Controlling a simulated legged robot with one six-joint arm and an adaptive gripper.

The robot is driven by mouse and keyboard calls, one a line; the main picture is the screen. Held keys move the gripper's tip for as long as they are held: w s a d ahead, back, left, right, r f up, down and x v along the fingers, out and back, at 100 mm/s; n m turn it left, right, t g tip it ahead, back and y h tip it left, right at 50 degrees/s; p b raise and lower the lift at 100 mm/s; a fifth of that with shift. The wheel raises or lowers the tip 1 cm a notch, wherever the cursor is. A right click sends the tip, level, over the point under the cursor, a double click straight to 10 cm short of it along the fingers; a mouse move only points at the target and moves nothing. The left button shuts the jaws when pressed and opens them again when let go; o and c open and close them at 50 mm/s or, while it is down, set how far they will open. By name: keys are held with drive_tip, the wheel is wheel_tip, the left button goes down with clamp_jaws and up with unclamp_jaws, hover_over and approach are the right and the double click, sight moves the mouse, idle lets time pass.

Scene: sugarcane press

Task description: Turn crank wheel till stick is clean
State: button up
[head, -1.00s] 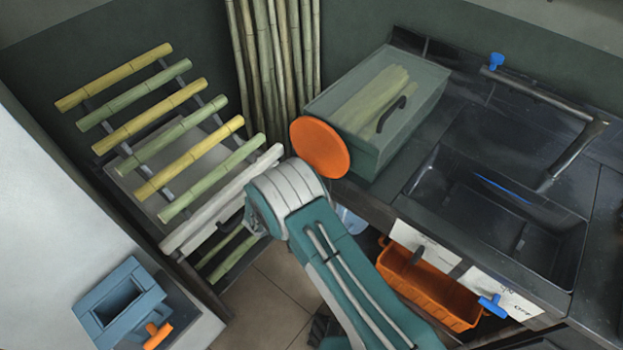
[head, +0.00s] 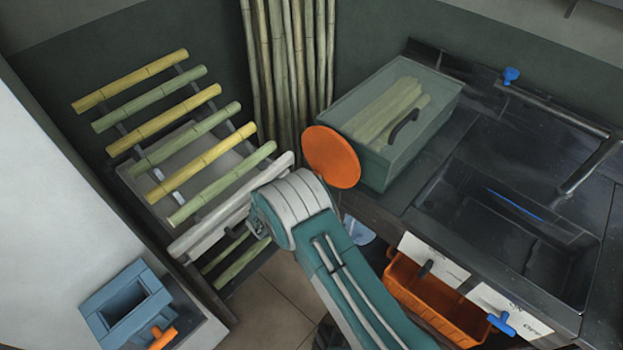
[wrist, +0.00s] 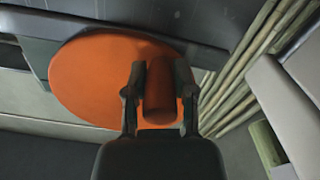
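The crank wheel (head: 332,150) is an orange disc on the left end of a teal box with a clear lid (head: 405,110). In the wrist view the wheel (wrist: 85,85) fills the upper left, with an orange cylindrical handle (wrist: 159,105) standing out from it. My gripper (wrist: 160,78) has one finger on each side of this handle, and the tips appear to touch it. Several pale green sticks (head: 385,115) lie inside the box under the lid; whether any is clean cannot be told. In the head view my arm hides the gripper and handle.
A rack of yellow and green canes (head: 165,130) stands at left; tall canes (head: 290,60) lean behind. A sink (head: 520,230) is at right, above an orange crate (head: 435,300). A blue box with an orange handle (head: 125,305) sits at lower left.

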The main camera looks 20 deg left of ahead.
drive_tip(key=o, duration=0.3)
drive_tip(key=v, duration=1.2)
drive_tip(key=shift+f, duration=0.1)
